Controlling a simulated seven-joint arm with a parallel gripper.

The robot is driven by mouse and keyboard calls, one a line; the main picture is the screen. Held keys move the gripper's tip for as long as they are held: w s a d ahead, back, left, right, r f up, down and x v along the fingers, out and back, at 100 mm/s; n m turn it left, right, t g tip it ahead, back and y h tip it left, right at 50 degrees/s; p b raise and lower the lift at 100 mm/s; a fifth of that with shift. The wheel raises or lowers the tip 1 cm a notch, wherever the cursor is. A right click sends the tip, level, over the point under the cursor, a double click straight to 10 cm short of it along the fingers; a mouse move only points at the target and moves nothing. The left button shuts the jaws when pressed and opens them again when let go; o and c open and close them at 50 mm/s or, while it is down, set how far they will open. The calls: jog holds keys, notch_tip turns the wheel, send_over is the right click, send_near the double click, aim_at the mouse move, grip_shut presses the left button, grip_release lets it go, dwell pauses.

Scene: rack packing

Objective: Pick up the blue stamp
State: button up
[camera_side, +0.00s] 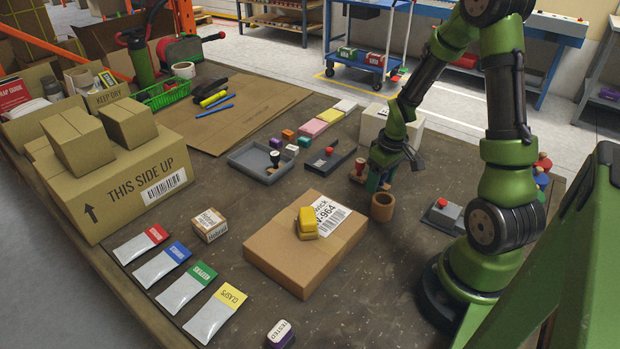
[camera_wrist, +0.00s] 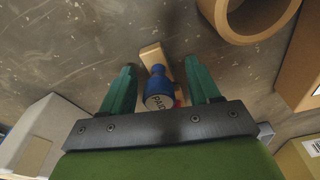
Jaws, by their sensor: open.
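The blue stamp (camera_wrist: 157,86) shows in the wrist view, with a rounded blue handle and a pale printed end that appears to read PAID. A light wooden block (camera_wrist: 152,54) shows just beyond it; I cannot tell whether it is part of the stamp. My gripper (camera_wrist: 158,70) is open, with one green finger on each side of the stamp and visible gaps between. In the side view, my gripper (camera_side: 375,182) is low over the table, and its fingers mostly hide the blue stamp.
A cardboard parcel (camera_side: 275,255) with a yellow object (camera_side: 307,222) lies nearer the camera.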

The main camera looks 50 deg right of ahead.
grip_shut()
